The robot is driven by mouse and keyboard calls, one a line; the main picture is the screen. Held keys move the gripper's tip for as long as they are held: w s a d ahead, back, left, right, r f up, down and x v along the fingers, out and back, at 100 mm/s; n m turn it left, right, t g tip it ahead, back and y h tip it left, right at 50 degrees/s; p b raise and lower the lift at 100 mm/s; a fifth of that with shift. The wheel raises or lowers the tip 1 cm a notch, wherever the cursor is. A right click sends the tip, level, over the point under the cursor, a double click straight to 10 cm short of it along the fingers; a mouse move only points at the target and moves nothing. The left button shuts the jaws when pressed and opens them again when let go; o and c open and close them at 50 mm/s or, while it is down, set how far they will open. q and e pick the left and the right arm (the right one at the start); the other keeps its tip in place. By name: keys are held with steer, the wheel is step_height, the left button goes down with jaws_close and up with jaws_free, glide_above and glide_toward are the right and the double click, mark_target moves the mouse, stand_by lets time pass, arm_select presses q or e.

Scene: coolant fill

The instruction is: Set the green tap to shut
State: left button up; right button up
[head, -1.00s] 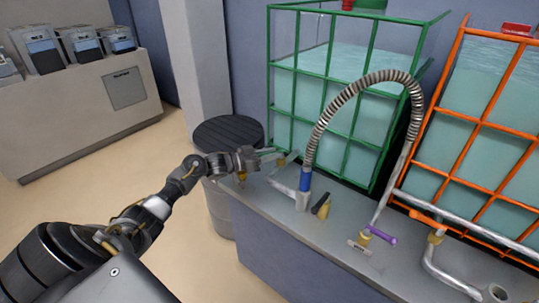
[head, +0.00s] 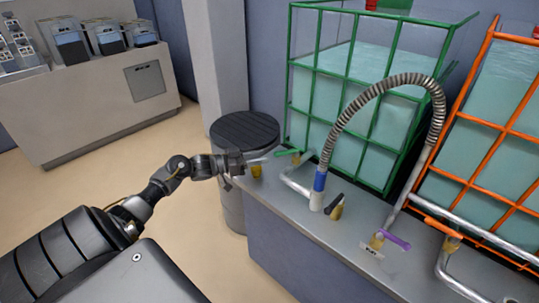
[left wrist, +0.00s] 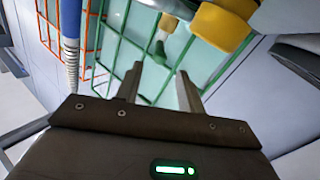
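The green tap's handle (head: 287,152) is a thin green lever near the left end of the grey bench top, pointing right towards the pipe. A brass valve body (head: 257,170) stands just beneath my left gripper (head: 262,160). My left gripper's fingertips lie close to the near end of the green lever; I cannot tell whether they touch it. In the left wrist view the two fingers (left wrist: 158,85) are apart with nothing seen between them. A yellow brass body (left wrist: 222,24) shows beyond them at the top. My right gripper is out of view.
Other taps on the bench have black (head: 335,201), purple (head: 394,239) and orange (head: 442,227) handles. A ribbed hose (head: 385,85) arches above the bench. The green-framed tank (head: 348,100) stands behind, and a dark-lidded drum (head: 245,130) stands left of the bench.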

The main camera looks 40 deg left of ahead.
arm_select(q)
steer(key=shift+s+a, duration=0.2)
steer(key=shift+s, duration=0.1)
